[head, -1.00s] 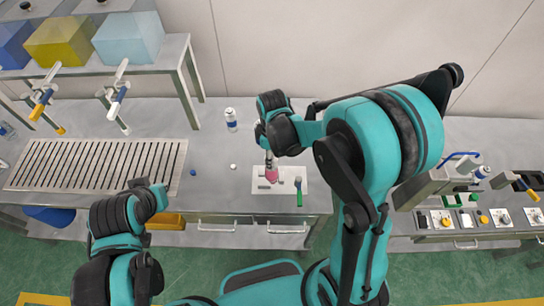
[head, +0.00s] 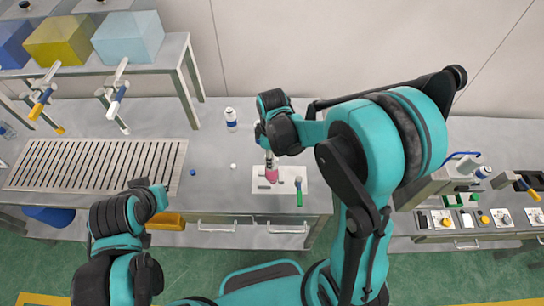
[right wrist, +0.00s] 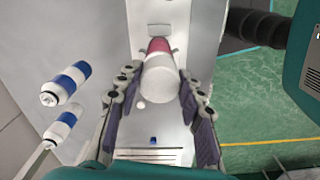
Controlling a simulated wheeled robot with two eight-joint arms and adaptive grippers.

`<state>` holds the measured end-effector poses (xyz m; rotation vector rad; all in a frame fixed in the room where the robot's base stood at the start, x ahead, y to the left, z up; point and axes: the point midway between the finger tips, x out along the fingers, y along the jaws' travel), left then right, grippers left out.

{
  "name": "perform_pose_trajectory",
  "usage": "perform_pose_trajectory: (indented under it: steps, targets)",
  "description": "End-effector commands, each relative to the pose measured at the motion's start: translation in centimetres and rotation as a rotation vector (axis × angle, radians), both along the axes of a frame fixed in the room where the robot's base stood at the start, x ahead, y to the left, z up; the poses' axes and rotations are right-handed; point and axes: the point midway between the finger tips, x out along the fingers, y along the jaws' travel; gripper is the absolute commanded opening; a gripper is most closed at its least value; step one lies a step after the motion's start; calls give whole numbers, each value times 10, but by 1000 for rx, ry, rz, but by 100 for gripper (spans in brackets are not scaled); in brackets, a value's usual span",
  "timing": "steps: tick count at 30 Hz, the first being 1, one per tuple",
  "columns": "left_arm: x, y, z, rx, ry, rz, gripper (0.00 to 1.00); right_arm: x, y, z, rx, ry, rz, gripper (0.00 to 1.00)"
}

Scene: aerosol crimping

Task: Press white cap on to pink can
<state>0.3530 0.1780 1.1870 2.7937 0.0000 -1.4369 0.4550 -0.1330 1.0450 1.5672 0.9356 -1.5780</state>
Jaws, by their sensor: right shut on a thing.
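The pink can (head: 271,175) stands on a white plate (head: 257,184) near the table's front edge. It also shows in the right wrist view (right wrist: 158,46), partly covered by a white cylindrical piece (right wrist: 160,78), which looks like the white cap. My right gripper (right wrist: 160,98) has its fingers on both sides of this white piece and is shut on it, in line with the can. Whether the cap is fully seated cannot be seen. In the head view my right gripper (head: 268,155) is just above the can. My left gripper (head: 158,192) is over the table's front left; its fingers are unclear.
A green-handled tool (head: 299,190) lies on the plate's right. A small white round thing (head: 233,166) and a small blue one (head: 193,172) lie to its left. A slotted rack (head: 95,165) covers the left.

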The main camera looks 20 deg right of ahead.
Motion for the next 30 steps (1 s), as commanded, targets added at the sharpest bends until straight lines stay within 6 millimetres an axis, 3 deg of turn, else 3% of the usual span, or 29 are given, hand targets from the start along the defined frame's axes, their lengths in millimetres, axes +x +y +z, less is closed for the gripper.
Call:
perform_pose_trajectory:
  steps: [28, 30]
  targets:
    - [0, 0, -3, 0, 0, 0, 0, 0, 0, 0, 0, 0, 0, 28]
    - [0, 0, -3, 0, 0, 0, 0, 0, 0, 0, 0, 0, 0, 50]
